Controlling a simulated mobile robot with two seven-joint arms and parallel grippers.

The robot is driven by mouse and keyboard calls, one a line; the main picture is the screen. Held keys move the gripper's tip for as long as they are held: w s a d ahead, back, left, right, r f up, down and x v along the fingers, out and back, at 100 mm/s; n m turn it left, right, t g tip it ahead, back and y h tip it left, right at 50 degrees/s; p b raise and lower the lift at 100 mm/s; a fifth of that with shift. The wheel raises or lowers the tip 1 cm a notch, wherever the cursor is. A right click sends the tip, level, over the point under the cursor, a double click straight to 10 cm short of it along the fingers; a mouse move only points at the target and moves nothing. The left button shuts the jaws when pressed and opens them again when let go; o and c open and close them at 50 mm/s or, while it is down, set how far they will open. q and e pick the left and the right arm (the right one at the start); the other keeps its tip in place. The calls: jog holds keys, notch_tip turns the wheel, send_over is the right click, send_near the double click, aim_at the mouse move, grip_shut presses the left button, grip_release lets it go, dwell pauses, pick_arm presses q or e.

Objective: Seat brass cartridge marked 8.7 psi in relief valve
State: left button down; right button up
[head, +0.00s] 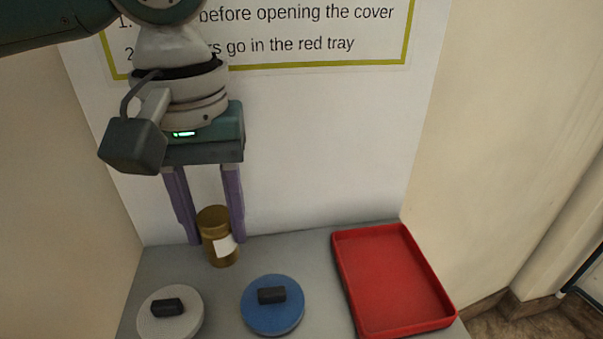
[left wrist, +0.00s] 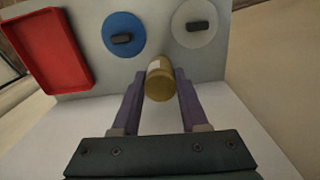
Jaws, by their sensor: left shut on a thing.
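A brass cartridge (head: 212,224) with a white label is between the purple fingers of my left gripper (head: 217,238). The gripper is shut on it and points down; the cartridge looks upright. The label's text is too small to read. In the left wrist view the cartridge (left wrist: 159,82) sits between the fingertips of my left gripper (left wrist: 160,90). I cannot tell whether its lower end touches the grey bench. No relief valve can be made out. My right gripper is not in view.
A grey round cover (head: 171,322) and a blue round cover (head: 272,318), each with a dark handle, lie on the grey bench (head: 310,262). An empty red tray (head: 395,285) lies at the right. A white sign panel (head: 330,140) with partly hidden text stands behind.

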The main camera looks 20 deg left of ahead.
aim_at(220, 245)
pick_arm(q)
jog(key=shift+f, duration=1.75)
jog(key=shift+c, duration=2.1)
grip_release()
jog(key=shift+f, duration=0.1)
